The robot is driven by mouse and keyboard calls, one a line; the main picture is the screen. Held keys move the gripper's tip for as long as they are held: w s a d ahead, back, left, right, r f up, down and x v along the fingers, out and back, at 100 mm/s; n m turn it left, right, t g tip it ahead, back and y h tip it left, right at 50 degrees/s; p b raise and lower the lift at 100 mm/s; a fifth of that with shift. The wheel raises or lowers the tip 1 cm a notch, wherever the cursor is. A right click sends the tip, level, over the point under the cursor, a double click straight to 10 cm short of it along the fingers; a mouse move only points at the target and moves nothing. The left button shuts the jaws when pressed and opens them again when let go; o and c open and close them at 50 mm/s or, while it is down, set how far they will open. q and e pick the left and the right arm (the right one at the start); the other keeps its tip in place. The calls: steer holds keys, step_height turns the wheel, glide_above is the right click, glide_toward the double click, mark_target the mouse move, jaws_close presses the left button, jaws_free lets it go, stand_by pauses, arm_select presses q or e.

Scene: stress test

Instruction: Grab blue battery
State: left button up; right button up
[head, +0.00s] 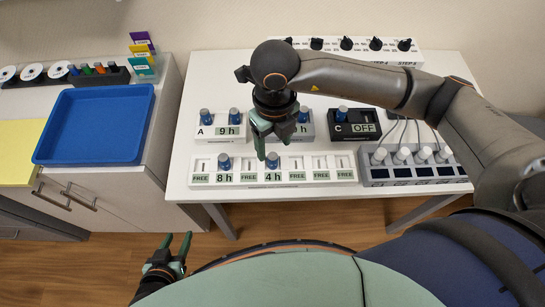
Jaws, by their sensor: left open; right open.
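Several blue-topped batteries are in view. One (272,160) stands in the white slot rack (335,163) above the "4h" label, and another (224,162) stands above "8h". Two more, one of them here (205,117), stand in station A (219,131). One (303,114) stands in the middle station, partly hidden by my gripper. One (342,113) stands in the dark station C (355,124), marked OFF. My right gripper (273,147) is open and points down close to the "4h" battery; contact cannot be told. My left gripper (177,249) is open and empty, low before the table.
A blue tray (97,158) lies on the left cabinet, near a dark holder (100,77) of coloured items. A grey unit (415,168) with white knobs and cables stands at the table's right. A white knob panel (431,57) stands at the back.

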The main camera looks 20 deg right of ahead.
mark_target(273, 155)
steer(key=f, duration=0.4)
steer(key=f+p, duration=0.1)
steer(key=f, duration=0.1)
steer(key=shift+w+f, duration=0.25)
steer(key=shift+w, duration=0.05)
jaws_close()
stand_by(0.4)
